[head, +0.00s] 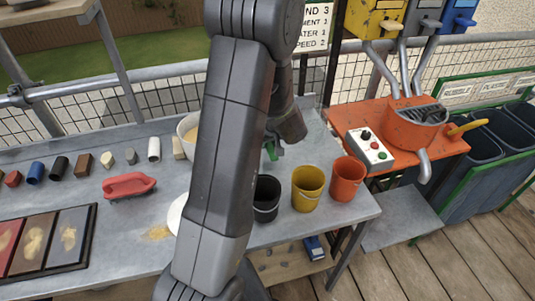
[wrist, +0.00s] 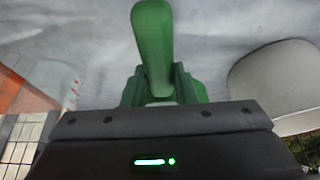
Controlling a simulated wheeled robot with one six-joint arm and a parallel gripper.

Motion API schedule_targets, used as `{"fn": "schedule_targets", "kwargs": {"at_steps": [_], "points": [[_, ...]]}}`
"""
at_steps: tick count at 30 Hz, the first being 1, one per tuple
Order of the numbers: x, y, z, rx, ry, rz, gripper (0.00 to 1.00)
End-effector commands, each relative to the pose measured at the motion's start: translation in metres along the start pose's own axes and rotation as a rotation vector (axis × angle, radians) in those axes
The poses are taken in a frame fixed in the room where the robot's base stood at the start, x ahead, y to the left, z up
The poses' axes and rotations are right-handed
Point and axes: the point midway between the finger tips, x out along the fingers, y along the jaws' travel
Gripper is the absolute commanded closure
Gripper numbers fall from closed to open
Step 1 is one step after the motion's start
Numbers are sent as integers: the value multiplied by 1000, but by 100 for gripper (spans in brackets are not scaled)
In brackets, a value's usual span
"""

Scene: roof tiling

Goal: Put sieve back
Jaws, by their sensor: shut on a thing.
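My gripper (wrist: 158,98) is shut on a green-handled thing (wrist: 152,45), whose rounded handle points up in the wrist view. Only a small green part of it shows in the head view (head: 270,152), between my arm and the buckets, above the grey bench. The far end of the held thing is hidden, so I cannot tell from its shape whether it is the sieve. No mesh or sieve rim shows clearly elsewhere. A pale round thing (head: 175,214) lies on the bench, partly behind my arm.
A black bucket (head: 266,197), a yellow bucket (head: 308,188) and an orange bucket (head: 347,179) stand at the bench's right end. A pale bowl (head: 187,126) is behind my arm. A red float (head: 128,185) and spilled sand (head: 157,232) lie left. An orange mixer (head: 415,122) stands right.

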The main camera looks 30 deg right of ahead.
Motion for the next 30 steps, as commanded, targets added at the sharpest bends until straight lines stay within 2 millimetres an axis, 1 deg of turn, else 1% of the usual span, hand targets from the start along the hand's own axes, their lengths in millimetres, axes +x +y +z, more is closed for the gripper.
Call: {"fn": "schedule_targets", "kwargs": {"at_steps": [1,5,9,12,20,24,25,27,28,30], "points": [[5,0,2,0,1,1,98],[12,0,5,0,1,1,98],[30,0,12,0,-1,0,98],[39,0,16,0,1,1,98],[39,0,16,-1,1,2,98],[41,0,17,1,1,1,98],[42,0,17,0,1,1,71],[41,0,17,0,1,1,57],[41,0,17,0,1,1,53],[41,0,17,0,1,1,53]]}}
